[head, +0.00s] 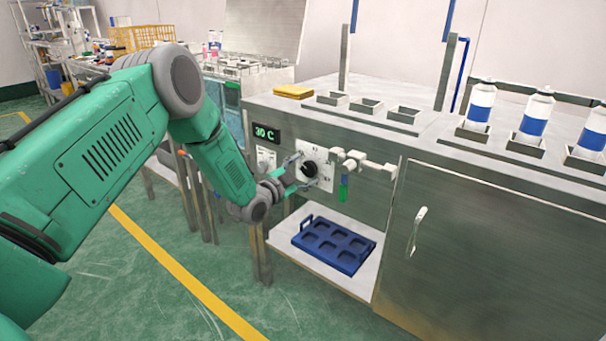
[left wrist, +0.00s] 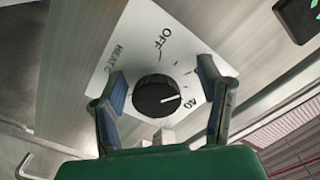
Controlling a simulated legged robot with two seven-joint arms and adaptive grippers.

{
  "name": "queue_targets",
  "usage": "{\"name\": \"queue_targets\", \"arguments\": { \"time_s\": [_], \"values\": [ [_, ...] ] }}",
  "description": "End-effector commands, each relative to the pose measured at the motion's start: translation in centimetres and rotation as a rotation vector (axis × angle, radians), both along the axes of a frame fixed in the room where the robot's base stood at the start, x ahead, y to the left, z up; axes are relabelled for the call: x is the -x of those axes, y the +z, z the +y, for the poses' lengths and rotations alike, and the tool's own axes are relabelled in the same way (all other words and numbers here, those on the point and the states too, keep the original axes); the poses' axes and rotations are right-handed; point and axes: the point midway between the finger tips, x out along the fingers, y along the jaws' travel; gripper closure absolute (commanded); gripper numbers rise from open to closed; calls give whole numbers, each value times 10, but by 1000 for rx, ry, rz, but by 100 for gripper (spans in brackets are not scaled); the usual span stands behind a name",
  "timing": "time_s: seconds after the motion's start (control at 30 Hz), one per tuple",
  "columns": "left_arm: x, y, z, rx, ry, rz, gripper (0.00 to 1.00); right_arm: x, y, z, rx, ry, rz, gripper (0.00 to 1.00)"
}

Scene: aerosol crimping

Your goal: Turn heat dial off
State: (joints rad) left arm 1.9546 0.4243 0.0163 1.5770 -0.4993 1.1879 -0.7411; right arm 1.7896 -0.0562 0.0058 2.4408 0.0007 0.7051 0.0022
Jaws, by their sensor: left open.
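The heat dial (head: 308,169) is a black round knob on a white plate (head: 325,160) on the front of the steel cabinet. In the left wrist view the dial (left wrist: 157,96) has a white pointer line aimed toward the "40" side, away from the "OFF" mark. My left gripper (head: 297,172) is open at the dial. In the left wrist view its two fingers (left wrist: 160,92) stand on either side of the knob, with gaps visible between them and it. A green display (head: 266,134) left of the dial reads what looks like 30 C. My right gripper is not in view.
A white valve-like fitting (head: 352,160) with a green tube (head: 344,187) sticks out just right of the dial. A blue tray (head: 333,245) lies on the shelf below. Bottles (head: 480,105) stand on the cabinet top at right. A cabinet handle (head: 417,230) protrudes at lower right.

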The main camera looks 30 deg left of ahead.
Motion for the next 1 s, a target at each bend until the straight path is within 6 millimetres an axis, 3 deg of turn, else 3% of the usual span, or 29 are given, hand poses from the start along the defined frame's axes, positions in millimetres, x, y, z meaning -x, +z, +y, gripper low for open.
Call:
{"name": "queue_targets", "arguments": {
  "time_s": [0.17,0.3,0.33,1.0],
  "values": [
    [0,4,-6,-4,-3,0,39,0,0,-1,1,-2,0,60],
    [0,0,-1,3,-4,1,85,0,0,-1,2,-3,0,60],
    [0,-1,0,4,-4,1,92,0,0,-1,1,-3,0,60],
    [3,-9,4,5,4,18,89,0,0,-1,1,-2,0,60]
  ]
}}
